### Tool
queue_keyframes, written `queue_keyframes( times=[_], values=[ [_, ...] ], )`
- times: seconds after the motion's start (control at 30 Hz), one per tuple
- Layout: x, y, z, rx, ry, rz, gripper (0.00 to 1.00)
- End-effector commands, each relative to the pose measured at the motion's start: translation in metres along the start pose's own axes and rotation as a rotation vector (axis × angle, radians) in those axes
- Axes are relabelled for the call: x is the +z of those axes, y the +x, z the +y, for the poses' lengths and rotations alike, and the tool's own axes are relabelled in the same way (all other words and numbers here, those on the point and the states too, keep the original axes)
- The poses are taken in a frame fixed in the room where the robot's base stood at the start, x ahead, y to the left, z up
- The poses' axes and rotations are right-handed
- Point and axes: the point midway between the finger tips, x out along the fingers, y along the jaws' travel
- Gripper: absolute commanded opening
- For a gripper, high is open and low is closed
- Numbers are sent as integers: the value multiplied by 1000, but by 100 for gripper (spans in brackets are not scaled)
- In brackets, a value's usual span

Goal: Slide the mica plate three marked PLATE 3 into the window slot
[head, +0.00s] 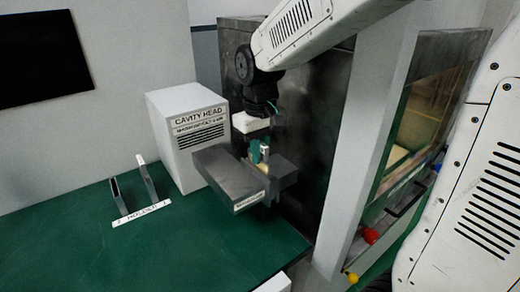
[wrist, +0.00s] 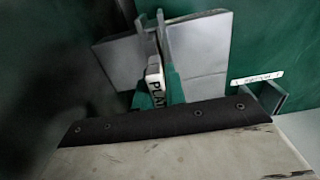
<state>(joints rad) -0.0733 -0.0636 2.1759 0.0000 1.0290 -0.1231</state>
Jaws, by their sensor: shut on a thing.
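The mica plate (wrist: 154,72) shows in the wrist view as a narrow white edge with part of the word PLATE readable; its number is hidden. My gripper (wrist: 158,85) is shut on it with green fingers on both sides. In the head view my gripper (head: 263,153) points down above the dark grey slot block (head: 228,172), which juts out beside the CAVITY HEAD box and carries a small label. The wrist view shows the block's grey surfaces (wrist: 200,50) on both sides of the plate. I cannot tell how deep the plate's lower part sits, as fingers and block hide it.
The white CAVITY HEAD box (head: 188,135) stands just left of my gripper. A labelled holder with two upright grey pieces (head: 147,182) stands farther left on the green table (head: 190,245). A dark cabinet (head: 300,130) rises close behind. The table's front is clear.

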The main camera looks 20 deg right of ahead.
Motion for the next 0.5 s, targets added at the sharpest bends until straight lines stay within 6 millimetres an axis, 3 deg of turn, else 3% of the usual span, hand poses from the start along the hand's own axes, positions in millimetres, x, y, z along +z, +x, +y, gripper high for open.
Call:
queue_keyframes(
  times=[0.5],
  values=[
    [0,11,0,0,0,0,0]
  ],
)
